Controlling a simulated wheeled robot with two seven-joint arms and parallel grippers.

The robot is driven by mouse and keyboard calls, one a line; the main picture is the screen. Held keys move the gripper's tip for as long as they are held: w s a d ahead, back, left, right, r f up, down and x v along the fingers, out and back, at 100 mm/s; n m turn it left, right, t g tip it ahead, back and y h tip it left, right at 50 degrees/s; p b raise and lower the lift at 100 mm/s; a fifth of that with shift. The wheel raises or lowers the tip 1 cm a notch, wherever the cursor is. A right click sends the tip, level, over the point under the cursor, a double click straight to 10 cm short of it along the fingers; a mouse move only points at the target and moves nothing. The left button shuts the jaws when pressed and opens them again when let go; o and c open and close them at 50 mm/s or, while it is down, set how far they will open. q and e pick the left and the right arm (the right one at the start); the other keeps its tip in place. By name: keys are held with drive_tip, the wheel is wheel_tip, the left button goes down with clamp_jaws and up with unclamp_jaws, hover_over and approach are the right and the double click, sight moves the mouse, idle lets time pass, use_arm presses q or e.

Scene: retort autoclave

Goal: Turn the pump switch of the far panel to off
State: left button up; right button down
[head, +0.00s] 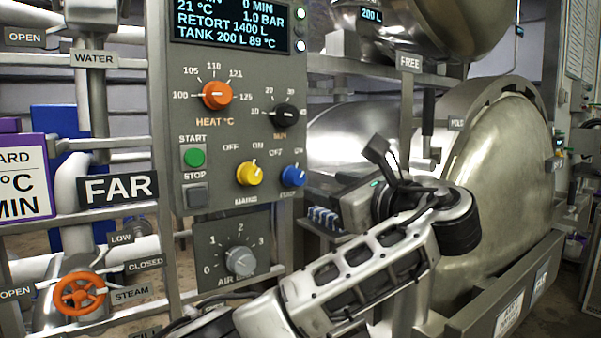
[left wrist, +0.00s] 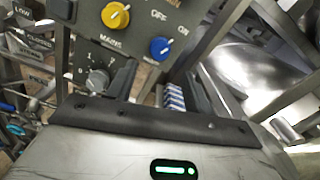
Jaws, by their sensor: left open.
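The pump switch is a blue knob (head: 293,177) at the lower right of the grey far panel (head: 180,120), below OFF and ON marks. Its ridge seems to lean up and right, toward ON. It also shows in the left wrist view as the blue knob (left wrist: 160,47), ahead of the fingers and between them. My left gripper (head: 314,196) is open, just right of the knob and apart from it. Its two fingers (left wrist: 158,76) show dark and spread in the left wrist view, with nothing held. My right gripper is not in view.
The yellow MAINS knob (head: 250,174) sits close left of the pump switch. An air dial (head: 240,260) is below, the orange heat knob (head: 217,95) above. A shelf with blue-white items (head: 325,217) is near my gripper. A big steel retort door (head: 500,180) stands right.

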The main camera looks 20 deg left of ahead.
sight(300, 179)
use_arm(q)
drive_tip(key=p+x, duration=0.2)
drive_tip(key=x, duration=0.7)
drive_tip(key=shift+w+a, duration=0.15)
drive_tip(key=shift+f, duration=0.1)
drive_tip(key=c, duration=1)
